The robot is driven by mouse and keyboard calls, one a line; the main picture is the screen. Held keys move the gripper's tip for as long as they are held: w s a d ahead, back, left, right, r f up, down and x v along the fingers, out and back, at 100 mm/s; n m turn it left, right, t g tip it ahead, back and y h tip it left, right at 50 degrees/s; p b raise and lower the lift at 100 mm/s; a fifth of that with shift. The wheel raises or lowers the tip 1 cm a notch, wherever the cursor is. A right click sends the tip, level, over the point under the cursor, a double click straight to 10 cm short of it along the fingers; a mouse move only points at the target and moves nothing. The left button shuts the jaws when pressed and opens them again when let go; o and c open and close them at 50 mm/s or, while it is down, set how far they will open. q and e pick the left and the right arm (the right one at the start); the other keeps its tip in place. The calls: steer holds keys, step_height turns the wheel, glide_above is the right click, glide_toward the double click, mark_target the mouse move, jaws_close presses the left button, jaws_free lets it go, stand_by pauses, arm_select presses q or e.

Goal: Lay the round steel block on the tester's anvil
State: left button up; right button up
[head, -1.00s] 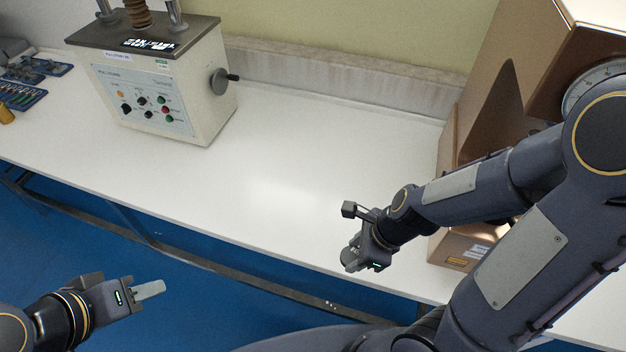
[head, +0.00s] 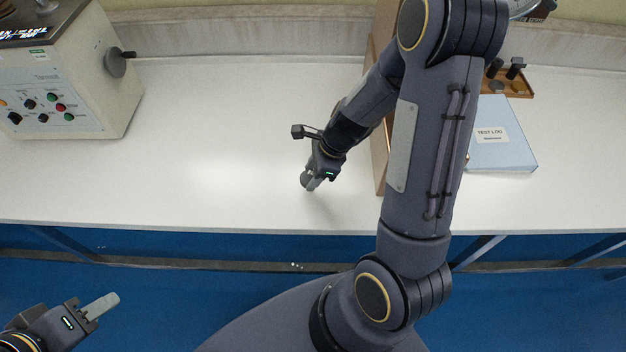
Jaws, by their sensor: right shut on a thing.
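My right gripper (head: 309,181) is over the white bench near its front half, pointing down and shut on a small grey thing. This fits the round steel block, but the fingers hide most of it. My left gripper (head: 100,306) is low at the left, in front of the bench over the blue floor. Its fingers overlap from this side, so their opening does not show. A brown-sided machine (head: 379,165) stands behind my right arm, mostly hidden. Part of a dial (head: 524,8) shows at the top edge. No anvil is visible.
A beige control box (head: 75,80) with knobs and a side crank stands at the left of the white bench (head: 215,130). A blue test log folder (head: 500,140) and a brown tray (head: 518,86) are at the right. The bench's middle is clear.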

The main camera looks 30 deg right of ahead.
steer(key=shift+w+d+f, duration=0.15)
steer(key=shift+f, duration=0.2)
step_height(320, 180, down, 3)
steer(key=shift+w+d+f, duration=0.1)
steer(key=shift+w+f, duration=0.05)
steer(key=shift+f, duration=0.05)
steer(key=shift+b, duration=0.35)
steer(key=shift+f, duration=0.25)
steer(key=o, duration=1.1)
steer(key=shift+r, duration=0.1)
steer(key=shift+o, duration=0.2)
